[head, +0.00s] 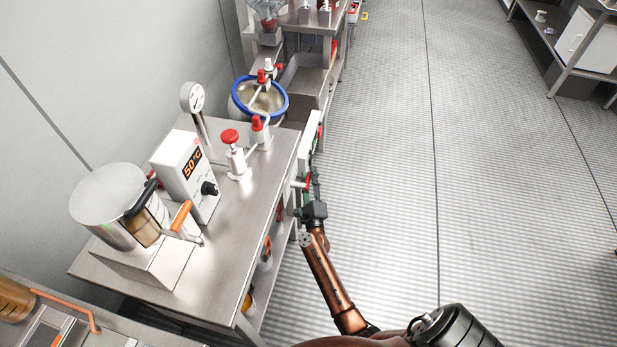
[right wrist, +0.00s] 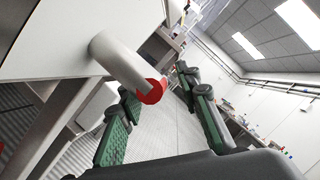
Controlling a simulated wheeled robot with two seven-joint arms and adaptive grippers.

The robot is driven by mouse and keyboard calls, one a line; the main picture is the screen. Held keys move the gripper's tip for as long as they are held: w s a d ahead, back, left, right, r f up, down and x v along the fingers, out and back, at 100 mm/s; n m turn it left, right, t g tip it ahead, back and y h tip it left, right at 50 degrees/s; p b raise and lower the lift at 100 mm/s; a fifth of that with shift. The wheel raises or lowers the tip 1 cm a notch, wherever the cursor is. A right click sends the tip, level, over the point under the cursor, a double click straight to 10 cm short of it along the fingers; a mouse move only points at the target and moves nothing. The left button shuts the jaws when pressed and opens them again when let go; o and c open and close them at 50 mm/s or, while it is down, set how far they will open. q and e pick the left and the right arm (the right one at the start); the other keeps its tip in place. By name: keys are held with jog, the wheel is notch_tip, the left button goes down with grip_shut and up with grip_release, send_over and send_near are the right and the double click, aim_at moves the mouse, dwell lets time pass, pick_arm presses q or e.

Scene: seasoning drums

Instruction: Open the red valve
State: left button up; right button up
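A white pipe stub (right wrist: 115,55) with a red valve handle (right wrist: 152,91) on its end sticks out from a white panel in the right wrist view. In the head view the red handle (head: 307,182) shows small at the table's right side. My right gripper (right wrist: 154,82) is open, its two green fingers apart with the red handle between or just beyond their tips. I cannot tell whether they touch it. In the head view my right gripper (head: 314,185) is beside the table edge, partly hard to make out. My left gripper is not in view.
A steel table (head: 245,215) holds a red-topped white valve (head: 233,150), a 50°C control box (head: 187,170) and a metal pot (head: 110,200). A blue-rimmed bowl (head: 240,100) stands behind. The floor (head: 400,150) to the right is clear.

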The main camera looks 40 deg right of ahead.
grip_shut()
dwell(0.4)
